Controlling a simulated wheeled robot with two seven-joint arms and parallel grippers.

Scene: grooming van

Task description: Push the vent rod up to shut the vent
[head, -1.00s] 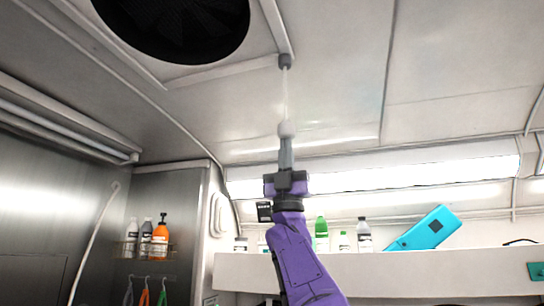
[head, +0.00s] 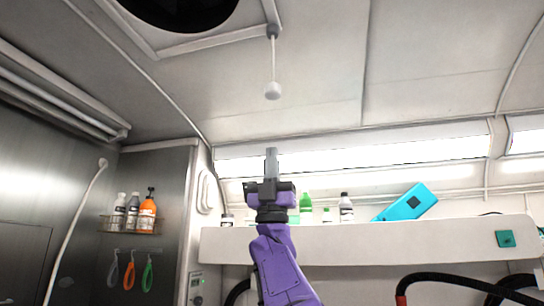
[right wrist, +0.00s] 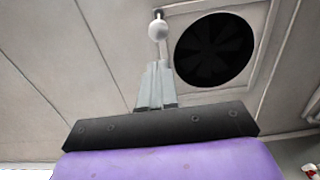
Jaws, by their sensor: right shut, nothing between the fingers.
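The vent rod (head: 273,58) hangs from a grey fitting at the corner of the ceiling vent's frame and ends in a pale round knob (head: 272,91). The vent (head: 185,8) is a dark round fan opening, cut off by the top edge in the head view and whole in the right wrist view (right wrist: 214,50). My right gripper (head: 270,152) points up below the knob, shut and empty, with a clear gap between. In the right wrist view the knob (right wrist: 158,29) appears just beyond the closed fingertips (right wrist: 157,66). My left gripper is out of view.
A white shelf (head: 370,240) behind my right arm holds several bottles and a tilted turquoise box (head: 405,202). A wire rack (head: 128,226) with bottles hangs on the left wall. The space around the rod is clear.

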